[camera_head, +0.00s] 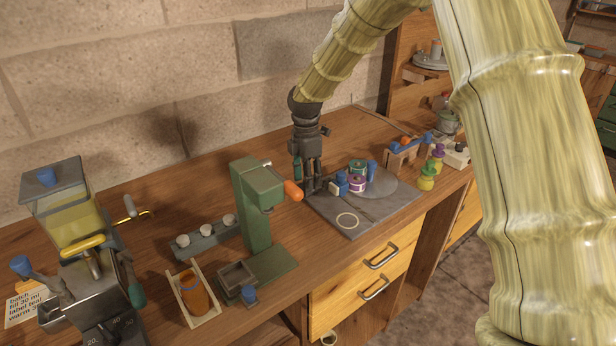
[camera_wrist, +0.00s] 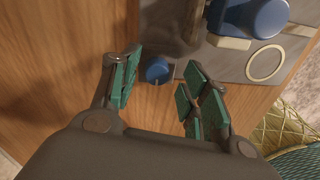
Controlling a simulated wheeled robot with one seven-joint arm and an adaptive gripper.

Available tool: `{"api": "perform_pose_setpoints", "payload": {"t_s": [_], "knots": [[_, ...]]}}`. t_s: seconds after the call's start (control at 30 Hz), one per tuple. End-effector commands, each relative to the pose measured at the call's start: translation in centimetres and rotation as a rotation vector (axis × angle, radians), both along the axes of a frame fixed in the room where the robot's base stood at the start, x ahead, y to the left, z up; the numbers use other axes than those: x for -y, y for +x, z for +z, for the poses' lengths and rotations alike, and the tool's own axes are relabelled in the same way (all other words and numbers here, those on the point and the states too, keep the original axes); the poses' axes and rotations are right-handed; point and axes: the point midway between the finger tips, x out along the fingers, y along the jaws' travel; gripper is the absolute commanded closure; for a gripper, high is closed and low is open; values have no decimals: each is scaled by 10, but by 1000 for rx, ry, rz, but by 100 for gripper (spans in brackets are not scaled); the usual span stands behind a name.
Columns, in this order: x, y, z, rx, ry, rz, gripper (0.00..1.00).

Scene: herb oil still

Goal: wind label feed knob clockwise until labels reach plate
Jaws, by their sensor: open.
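A small round blue knob (camera_wrist: 157,70) with a pointer mark sits at the edge of a grey machine plate (camera_wrist: 225,62) in the wrist view. I take it to be the label feed knob. My gripper (camera_wrist: 160,82) is open, its green-padded fingers on either side of the knob; contact cannot be told. In the head view my gripper (camera_head: 309,188) points down at the left part of the grey plate (camera_head: 384,211), hiding the knob. No label strip can be made out.
A large blue cylinder (camera_wrist: 255,14) lies close to my right finger. A green press (camera_head: 254,205) with an orange handle (camera_head: 293,191) stands just left of my gripper. Yellow-green bottles (camera_head: 427,178) stand to the right. Bare bench lies behind the plate.

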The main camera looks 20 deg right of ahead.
Motion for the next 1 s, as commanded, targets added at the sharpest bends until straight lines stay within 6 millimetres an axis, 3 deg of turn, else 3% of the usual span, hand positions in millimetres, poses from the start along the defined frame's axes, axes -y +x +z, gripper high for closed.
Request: {"api": "perform_pose_setpoints", "payload": {"t_s": [0.07, 0.3, 0.67, 1.0], "knots": [[0, 1, -2, -2, 0, 0, 58], [1, 1, -2, -2, 0, -2, 100], [1, 1, 0, -1, 0, -24, 100], [2, 1, 3, -2, 0, -218, 100]]}}
